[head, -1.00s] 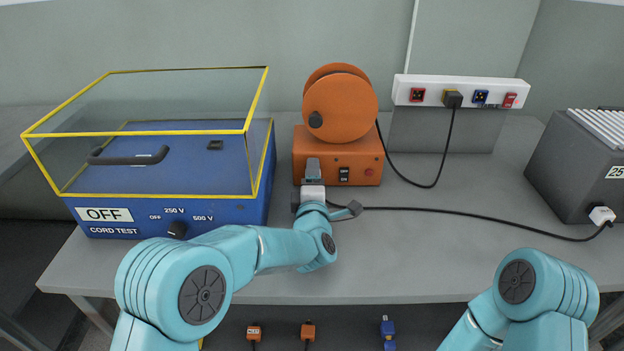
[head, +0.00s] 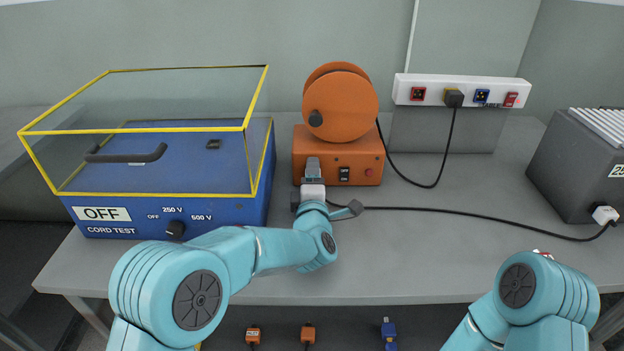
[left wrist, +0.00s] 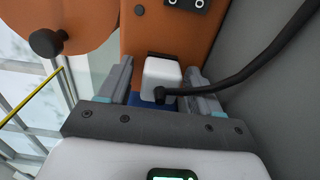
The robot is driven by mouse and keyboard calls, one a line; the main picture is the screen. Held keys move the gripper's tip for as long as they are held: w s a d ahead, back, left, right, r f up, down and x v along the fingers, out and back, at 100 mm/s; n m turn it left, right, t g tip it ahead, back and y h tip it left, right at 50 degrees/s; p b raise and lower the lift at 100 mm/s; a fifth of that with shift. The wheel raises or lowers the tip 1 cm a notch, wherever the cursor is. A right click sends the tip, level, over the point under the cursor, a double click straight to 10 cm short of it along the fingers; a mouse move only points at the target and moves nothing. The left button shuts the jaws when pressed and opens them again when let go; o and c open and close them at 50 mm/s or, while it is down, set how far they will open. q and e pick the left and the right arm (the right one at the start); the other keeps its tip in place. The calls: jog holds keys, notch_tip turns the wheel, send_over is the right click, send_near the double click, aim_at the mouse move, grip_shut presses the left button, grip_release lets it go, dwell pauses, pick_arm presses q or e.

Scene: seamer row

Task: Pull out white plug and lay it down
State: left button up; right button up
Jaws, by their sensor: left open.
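The white plug (left wrist: 160,72) shows in the left wrist view at the front of the orange seamer (left wrist: 150,30), with a black cord leaving it to the upper right. My left gripper (left wrist: 161,78) is open, its fingers on either side of the plug, with a narrow gap visible on the left. In the head view my left gripper (head: 313,172) is at the front of the orange seamer (head: 340,150), and my gripper hides most of the plug. My right arm is at the lower right, but its gripper is out of sight.
A blue cord tester (head: 180,205) with a glass cover stands left. A white socket strip (head: 440,85) hangs behind. A grey box (head: 590,165) with another white plug (head: 604,215) stands right. A black cable (head: 480,217) crosses the table (head: 440,260), which has free room at front.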

dwell(0.3)
pick_arm(q)
grip_shut()
jog(key=shift+s+f+b, duration=0.15)
jog(key=shift+s+b, duration=0.05)
jog(key=shift+b, duration=0.15)
jog(key=shift+s, duration=0.5)
jog(key=shift+s+b, duration=0.4)
jog(key=shift+b, duration=0.2)
jog(key=shift+s+b, duration=1.15)
jog(key=shift+s, duration=0.8)
jog(key=shift+r, duration=0.2)
